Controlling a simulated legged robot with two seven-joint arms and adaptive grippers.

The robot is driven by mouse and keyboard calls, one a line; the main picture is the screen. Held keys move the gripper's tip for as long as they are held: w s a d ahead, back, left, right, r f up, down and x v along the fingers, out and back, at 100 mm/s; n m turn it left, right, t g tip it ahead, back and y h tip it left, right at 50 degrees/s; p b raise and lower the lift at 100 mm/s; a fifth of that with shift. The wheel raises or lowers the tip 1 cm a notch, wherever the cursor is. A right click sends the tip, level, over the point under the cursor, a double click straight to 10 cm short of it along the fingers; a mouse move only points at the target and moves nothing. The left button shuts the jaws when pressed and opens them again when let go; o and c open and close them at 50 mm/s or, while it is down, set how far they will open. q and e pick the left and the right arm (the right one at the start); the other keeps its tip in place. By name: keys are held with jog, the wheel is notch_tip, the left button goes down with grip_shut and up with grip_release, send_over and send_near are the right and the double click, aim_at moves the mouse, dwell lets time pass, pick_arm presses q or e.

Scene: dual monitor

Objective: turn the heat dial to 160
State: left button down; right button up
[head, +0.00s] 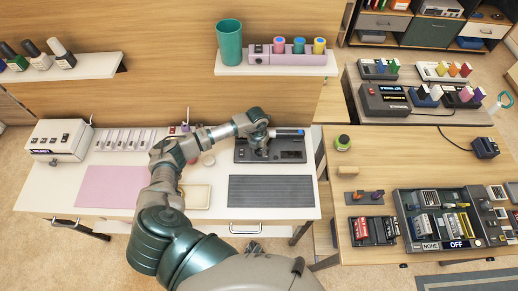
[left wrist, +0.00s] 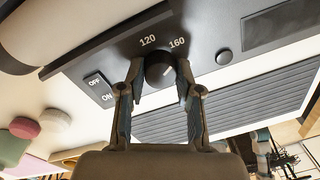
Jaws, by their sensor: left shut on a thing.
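The dark heat device (head: 292,155) sits at the back right of the white desk in the head view. In the left wrist view its round black heat dial (left wrist: 160,71) lies just below the printed marks 120 and 160. A short pale line on the dial slants up and right, roughly toward 160. My left gripper (left wrist: 159,74) is shut on the dial, with one finger on each side. In the head view my left gripper (head: 261,143) reaches over the device and hides the dial. My right gripper is not in view.
An OFF/ON switch (left wrist: 98,88) is left of the dial, and a round button (left wrist: 223,57) is right of it. A grey ribbed mat (head: 270,191) lies in front of the device. A shelf with a teal cup (head: 230,42) hangs above it.

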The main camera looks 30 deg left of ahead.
aim_at(258, 150)
pick_arm(q)
jog(key=c, duration=0.8)
grip_release()
jog(key=r, duration=1.1)
jog(key=shift+a+r, duration=0.35)
jog(key=shift+r, duration=0.05)
